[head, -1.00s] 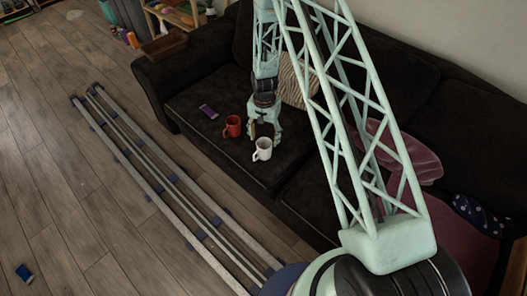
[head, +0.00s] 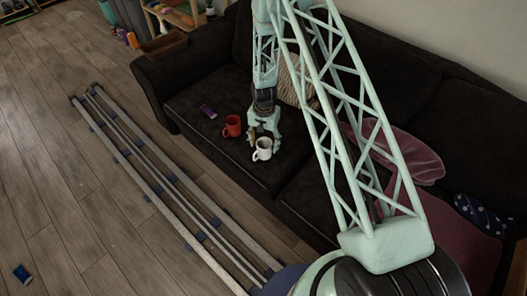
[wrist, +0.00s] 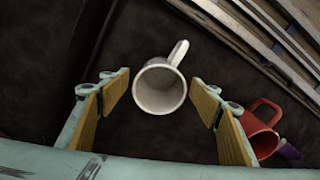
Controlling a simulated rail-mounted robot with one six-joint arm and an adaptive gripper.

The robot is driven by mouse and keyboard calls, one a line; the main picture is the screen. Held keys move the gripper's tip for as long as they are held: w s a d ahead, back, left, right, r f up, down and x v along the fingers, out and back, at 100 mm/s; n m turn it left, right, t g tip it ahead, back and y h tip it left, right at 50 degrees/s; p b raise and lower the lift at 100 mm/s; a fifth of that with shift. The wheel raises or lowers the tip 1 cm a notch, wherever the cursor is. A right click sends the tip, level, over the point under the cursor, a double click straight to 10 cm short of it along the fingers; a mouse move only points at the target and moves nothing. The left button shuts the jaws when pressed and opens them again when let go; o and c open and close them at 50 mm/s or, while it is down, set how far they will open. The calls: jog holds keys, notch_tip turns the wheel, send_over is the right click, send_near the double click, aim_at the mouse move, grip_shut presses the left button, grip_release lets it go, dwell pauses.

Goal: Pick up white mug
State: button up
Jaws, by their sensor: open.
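The white mug (head: 263,149) stands upright on the dark sofa seat, near its front edge. In the wrist view the white mug (wrist: 159,88) shows from above, with its handle pointing up and slightly right. My gripper (wrist: 165,97) is open, with one finger on each side of the mug and a gap showing at both sides. In the head view my gripper (head: 264,138) is right at the mug, which partly hides the fingertips.
A purple packet (head: 208,111) lies farther left on the sofa (head: 190,103). Cushions lie to the right.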

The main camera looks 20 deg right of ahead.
jog(key=shift+c, duration=0.3)
jog(key=c, duration=1.3)
jog(key=shift+r, duration=0.2)
jog(key=shift+r+p, duration=0.5)
jog(key=shift+r, duration=1.1)
jog(key=s, duration=0.5)
jog(key=s+a+r+p, duration=0.1)
jog(key=s, duration=0.4)
jog(key=s+a, duration=0.1)
jog(key=s, duration=0.4)
jog(key=shift+s+a+r+p, duration=0.2)
jog(key=shift+s+a+p, duration=0.05)
jog(key=shift+s+p, duration=0.15)
